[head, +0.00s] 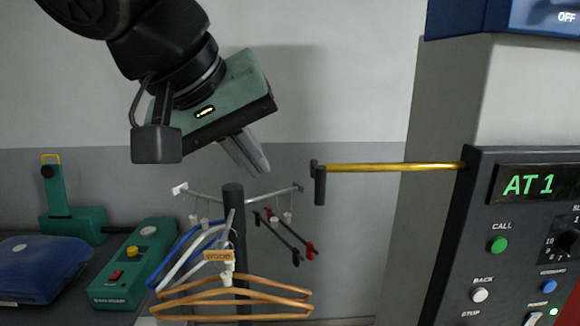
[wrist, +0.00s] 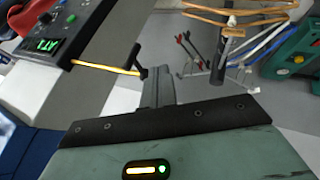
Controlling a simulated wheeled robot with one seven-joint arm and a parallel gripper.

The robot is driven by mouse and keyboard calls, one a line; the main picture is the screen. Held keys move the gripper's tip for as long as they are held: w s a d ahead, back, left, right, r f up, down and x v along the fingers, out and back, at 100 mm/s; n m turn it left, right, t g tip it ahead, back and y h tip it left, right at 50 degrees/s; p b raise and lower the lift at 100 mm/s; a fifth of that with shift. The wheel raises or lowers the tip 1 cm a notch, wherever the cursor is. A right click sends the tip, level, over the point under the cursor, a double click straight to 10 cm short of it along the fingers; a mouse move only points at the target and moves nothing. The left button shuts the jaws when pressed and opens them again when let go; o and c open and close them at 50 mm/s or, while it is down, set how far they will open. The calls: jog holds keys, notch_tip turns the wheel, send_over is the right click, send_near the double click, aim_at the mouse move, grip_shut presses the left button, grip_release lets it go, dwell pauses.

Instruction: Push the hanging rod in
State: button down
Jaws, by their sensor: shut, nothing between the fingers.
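The hanging rod (head: 390,167) is a yellow bar that sticks out to the left from the dark control panel. A dark handle (head: 320,185) hangs at its free left end. In the wrist view the rod (wrist: 105,68) runs from the panel to its dark end piece (wrist: 137,62), near my fingers. My gripper (head: 262,168) is shut and empty, up and to the left of the handle in the head view. In the wrist view my gripper's fingers (wrist: 158,88) appear just beside the handle. I see a gap in the head view; the depth between them is unclear.
A dark stand (head: 234,200) with several hangers (head: 240,290) stands below my gripper. The control panel (head: 500,240) with buttons and a green display is at right. A green device (head: 133,265) and a blue item (head: 40,270) sit at left.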

jog(key=w+d+f+p, duration=0.2)
jog(key=d+f+p, duration=0.2)
jog(key=d, duration=0.2)
jog(key=shift+w, duration=0.4)
